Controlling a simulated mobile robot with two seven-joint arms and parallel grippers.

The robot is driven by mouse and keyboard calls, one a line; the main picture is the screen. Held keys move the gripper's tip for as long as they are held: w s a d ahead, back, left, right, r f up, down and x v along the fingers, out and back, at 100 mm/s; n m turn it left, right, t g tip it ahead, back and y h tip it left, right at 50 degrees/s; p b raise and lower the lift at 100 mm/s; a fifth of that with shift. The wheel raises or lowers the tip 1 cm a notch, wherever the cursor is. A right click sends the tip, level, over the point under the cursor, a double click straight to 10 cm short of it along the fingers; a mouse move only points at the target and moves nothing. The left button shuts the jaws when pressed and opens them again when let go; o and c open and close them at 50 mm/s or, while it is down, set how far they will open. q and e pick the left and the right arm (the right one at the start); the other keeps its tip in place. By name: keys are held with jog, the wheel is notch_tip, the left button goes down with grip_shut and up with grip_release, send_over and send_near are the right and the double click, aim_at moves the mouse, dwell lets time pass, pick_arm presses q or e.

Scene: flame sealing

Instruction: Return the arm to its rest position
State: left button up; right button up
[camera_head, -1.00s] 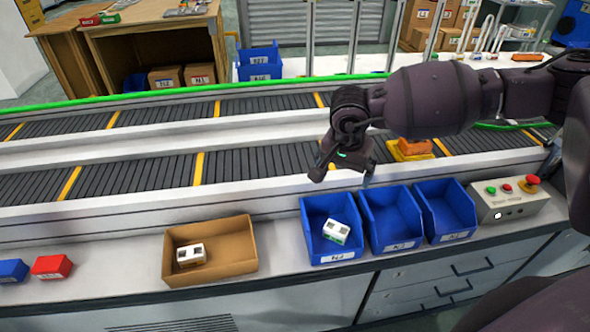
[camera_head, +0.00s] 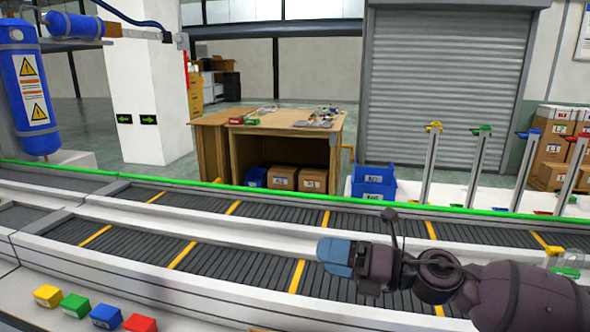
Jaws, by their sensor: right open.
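My right arm comes in from the lower right, over the near conveyor lane. Its gripper (camera_head: 352,262) points left and is open. A blue block-like piece (camera_head: 337,255) shows at the end of the hand. I cannot tell whether it is part of the gripper or a separate thing beside it. The fingers are partly hidden by the hand itself. My left gripper is not in view.
The conveyor (camera_head: 230,265) runs across the view below the arm. Yellow (camera_head: 47,296), green (camera_head: 74,305), blue (camera_head: 105,316) and red (camera_head: 139,323) blocks sit at lower left. A blue cylinder (camera_head: 30,90) hangs at left.

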jog(key=d+f+m+t+h, duration=0.55)
jog(key=f+m, duration=0.25)
jog(key=m, duration=0.7)
jog(key=d+f+m+t+h, duration=0.55)
jog(key=f+m, duration=0.25)
jog(key=m, duration=0.6)
jog(key=s+d+f+m+g+h, duration=0.2)
jog(key=s+d+f+m, duration=0.3)
jog(key=s+f, duration=0.5)
jog(key=s+d+f+m+g+h, duration=0.3)
jog(key=s+d+f+m+h, duration=0.1)
jog(key=s+f, duration=0.6)
jog(key=shift+s+d+f+m, duration=0.35)
jog(key=shift+s+d+m, duration=0.2)
jog(key=shift+s, duration=0.65)
jog(key=shift+a, duration=0.1)
